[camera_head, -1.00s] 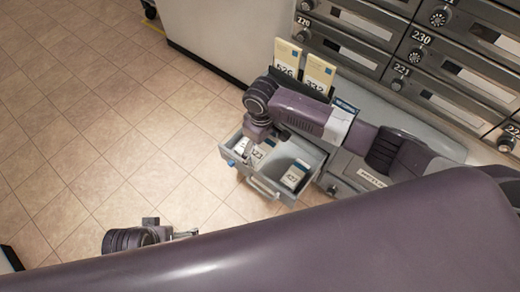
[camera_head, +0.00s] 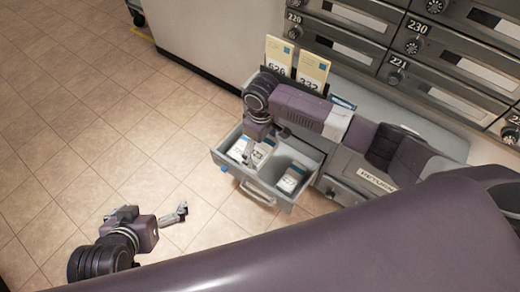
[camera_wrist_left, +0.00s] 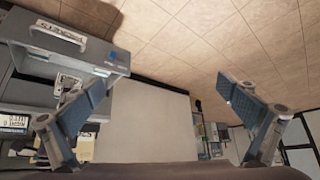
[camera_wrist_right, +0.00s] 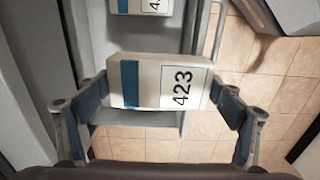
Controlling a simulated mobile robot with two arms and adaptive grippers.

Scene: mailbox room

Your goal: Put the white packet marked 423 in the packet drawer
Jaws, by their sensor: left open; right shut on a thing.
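The white packet marked 423 (camera_wrist_right: 165,82), with a blue stripe, is between the fingers of my right gripper (camera_wrist_right: 160,100). In the head view the right gripper (camera_head: 264,140) points down over the open grey drawer (camera_head: 262,190), holding the packet (camera_head: 262,153) at its left part. I cannot tell whether the packet touches the drawer floor. The drawer front also shows in the left wrist view (camera_wrist_left: 95,57), with a label that seems to read PACKETS. My left gripper (camera_head: 168,215) is open and empty over the floor, left of the drawer; its spread blue-padded fingers show in the left wrist view (camera_wrist_left: 160,112).
Another white packet (camera_head: 238,147) lies in the drawer's left part, and one (camera_head: 291,178) in its right part. Cards marked 626 (camera_head: 278,55) and 332 (camera_head: 313,70) stand behind my right arm. Numbered mailboxes (camera_head: 450,55) fill the back right. The tiled floor at left is clear.

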